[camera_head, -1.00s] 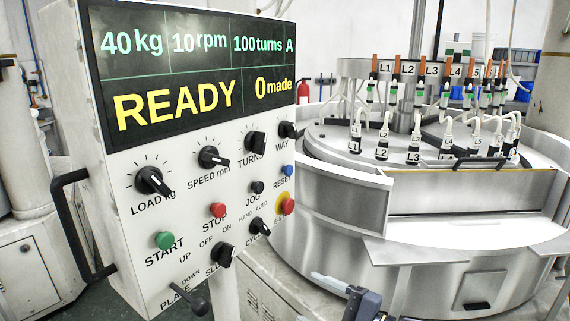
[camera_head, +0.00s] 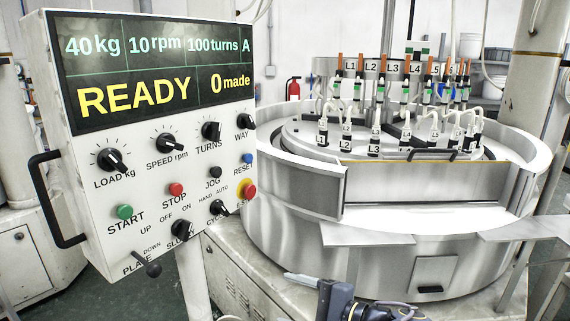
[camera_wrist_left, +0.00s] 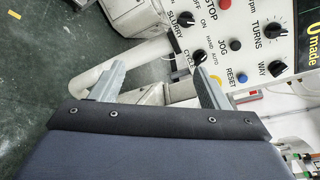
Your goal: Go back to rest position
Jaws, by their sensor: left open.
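My left gripper (camera_head: 302,279) shows at the bottom middle of the head view, in front of the machine base and to the right of the control panel (camera_head: 150,130). In the left wrist view its two grey fingers (camera_wrist_left: 160,82) are spread wide with nothing between them. The fingers lie in front of the panel's lower knobs in that view, and I cannot tell the gap to the panel. The panel's display (camera_head: 155,70) reads READY, 40 kg, 10 rpm, 100 turns A and 0 made. My right gripper is in neither view.
The round lapping machine (camera_head: 400,245), with labelled hoses on top, fills the right side. A black handle (camera_head: 50,200) sticks out of the panel's left side, and a plate lever (camera_head: 147,264) juts from its bottom. A red extinguisher (camera_head: 293,88) stands behind. Green floor shows below the panel.

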